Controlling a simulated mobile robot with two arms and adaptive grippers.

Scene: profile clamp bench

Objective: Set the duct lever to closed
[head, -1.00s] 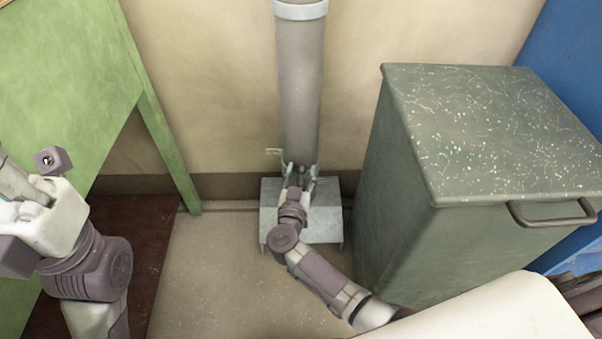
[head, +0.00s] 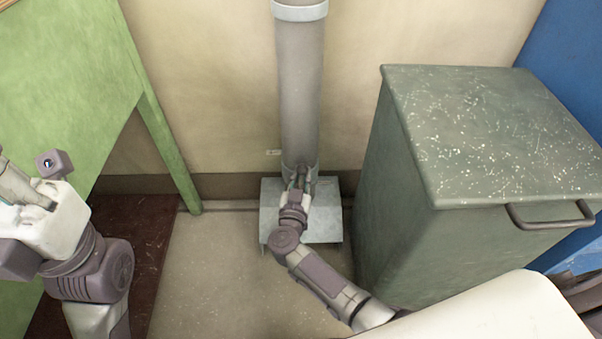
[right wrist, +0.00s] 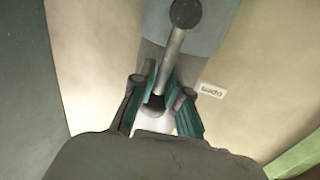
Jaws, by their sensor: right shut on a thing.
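The duct is a grey vertical pipe (head: 300,90) against the wall. Its lever (right wrist: 172,60) shows in the right wrist view as a metal rod running from a dark round pivot down to a dark knob (right wrist: 153,106). My right gripper (right wrist: 158,108) is shut on the lever at the knob end, with a teal finger on each side. In the head view my right gripper (head: 299,180) is at the pipe's lower end and hides most of the lever. My left gripper (head: 24,192) is at the left edge, partly cut off; its fingers are unclear.
A small label (right wrist: 212,90), apparently reading "open" upside down, is beside the lever. A grey metal stand (head: 325,225) is below the pipe. A green bin (head: 490,130) stands close on the right, and a green table (head: 60,60) on the left. Bare floor (head: 215,270) lies between.

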